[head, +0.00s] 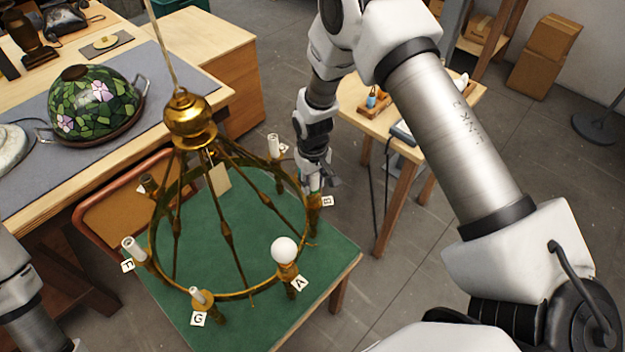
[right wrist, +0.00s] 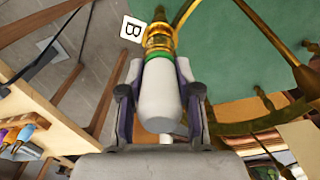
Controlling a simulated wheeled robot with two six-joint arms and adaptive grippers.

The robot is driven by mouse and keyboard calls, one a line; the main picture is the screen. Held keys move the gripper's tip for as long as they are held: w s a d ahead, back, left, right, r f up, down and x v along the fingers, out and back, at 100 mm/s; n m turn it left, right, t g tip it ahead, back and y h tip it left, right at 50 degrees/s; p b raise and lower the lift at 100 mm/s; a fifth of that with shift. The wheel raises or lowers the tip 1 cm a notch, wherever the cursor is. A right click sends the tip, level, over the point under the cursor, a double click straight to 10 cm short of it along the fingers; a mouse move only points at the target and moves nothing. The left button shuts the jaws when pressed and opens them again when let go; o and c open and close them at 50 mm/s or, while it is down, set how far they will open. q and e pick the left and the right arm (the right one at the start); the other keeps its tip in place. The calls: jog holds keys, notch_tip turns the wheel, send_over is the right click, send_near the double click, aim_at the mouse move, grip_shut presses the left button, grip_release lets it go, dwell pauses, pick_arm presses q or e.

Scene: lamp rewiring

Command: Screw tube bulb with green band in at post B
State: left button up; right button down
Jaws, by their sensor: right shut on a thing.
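The tube bulb with a green band (right wrist: 160,100) is white and sits between the fingers of my right gripper (right wrist: 161,76), which is shut on it. Its green-banded end meets the brass socket of post B (right wrist: 158,38), in line with it. How deep the base sits in the socket is hidden. In the head view, my right gripper (head: 316,182) is at post B (head: 314,207) on the right side of the brass ring, above its B tag (head: 327,201). Only part of my left arm shows at the lower left; its gripper is out of view.
The chandelier ring (head: 157,262) hangs over a green-topped table (head: 335,262). A round white bulb (head: 285,249) is at post A, and other posts carry white sleeves. A stained-glass shade (head: 92,107) lies on the left bench. A small side table (head: 437,134) stands at right.

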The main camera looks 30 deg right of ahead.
jog(key=m, duration=0.3)
jog(key=shift+s+f+m, duration=0.15)
jog(key=shift+s+m, duration=0.05)
jog(key=shift+m, duration=0.1)
jog(key=shift+m, duration=1)
jog(key=m, duration=0.4)
jog(key=shift+p, duration=0.3)
jog(key=c, duration=0.7)
grip_release()
